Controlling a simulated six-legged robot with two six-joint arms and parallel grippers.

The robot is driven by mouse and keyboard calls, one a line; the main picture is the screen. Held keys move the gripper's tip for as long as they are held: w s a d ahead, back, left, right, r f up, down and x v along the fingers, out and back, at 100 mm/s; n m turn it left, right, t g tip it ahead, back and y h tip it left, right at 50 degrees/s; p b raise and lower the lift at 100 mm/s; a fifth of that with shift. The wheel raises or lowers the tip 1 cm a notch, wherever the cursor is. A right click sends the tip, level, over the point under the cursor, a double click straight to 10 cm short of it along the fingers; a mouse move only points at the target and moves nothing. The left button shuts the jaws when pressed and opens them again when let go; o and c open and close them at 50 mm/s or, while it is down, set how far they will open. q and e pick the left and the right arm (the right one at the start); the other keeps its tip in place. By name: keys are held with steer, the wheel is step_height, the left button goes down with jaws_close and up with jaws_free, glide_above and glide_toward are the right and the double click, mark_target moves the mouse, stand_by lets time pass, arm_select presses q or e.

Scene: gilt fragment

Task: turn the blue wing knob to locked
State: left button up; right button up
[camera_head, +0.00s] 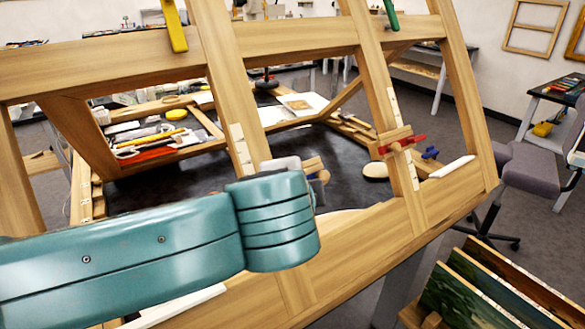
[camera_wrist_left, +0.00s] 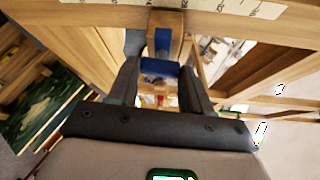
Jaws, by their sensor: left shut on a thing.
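A blue wing knob (camera_wrist_left: 161,68) shows in the left wrist view, in front of a wooden block (camera_wrist_left: 168,20) on the frame. My left gripper (camera_wrist_left: 159,52) has its two dark fingers on either side of the blue knob and is shut on it. In the head view my teal left arm covers most of this spot; only a small blue piece (camera_head: 324,176) shows beside the wrist. Which way the wing points relative to any marking cannot be told. My right gripper is not in view.
A large wooden frame (camera_head: 290,42) surrounds the arm. A red wing knob (camera_head: 402,144) and another blue knob (camera_head: 431,153) sit to the right. A printed scale (camera_wrist_left: 225,8) runs across the wrist view's top. Painted panels (camera_head: 490,290) stand at lower right.

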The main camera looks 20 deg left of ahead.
arm_select(q)
steer(key=m+g+p, duration=0.1)
steer(key=m+p, duration=0.1)
steer(key=p, duration=0.3)
steer(key=r+m+g+p, duration=0.1)
steer(key=m+g+p, duration=0.1)
steer(key=p, duration=0.3)
steer(key=m+g+p, duration=0.2)
steer(key=m+p, duration=0.2)
steer(key=p, duration=0.1)
steer(key=shift+w+r+p, duration=0.15)
steer(key=shift+w+p, duration=0.25)
steer(key=shift+m+g+p, duration=0.3)
steer(key=shift+m+g, duration=0.1)
steer(key=shift+m, duration=0.1)
steer(key=shift+w+f+m+g, duration=0.2)
steer(key=shift+m+g, duration=0.1)
steer(key=shift+m, duration=0.3)
steer(key=shift+d+m+g+y+p, duration=0.15)
steer(key=shift+m+g+y+p, duration=0.15)
steer(key=shift+m+g+y, duration=0.65)
steer(key=shift+m+h, duration=0.25)
steer(key=shift+m, duration=0.2)
steer(key=o, duration=1.1)
steer(key=shift+w, duration=0.15)
steer(key=shift+c, duration=0.2)
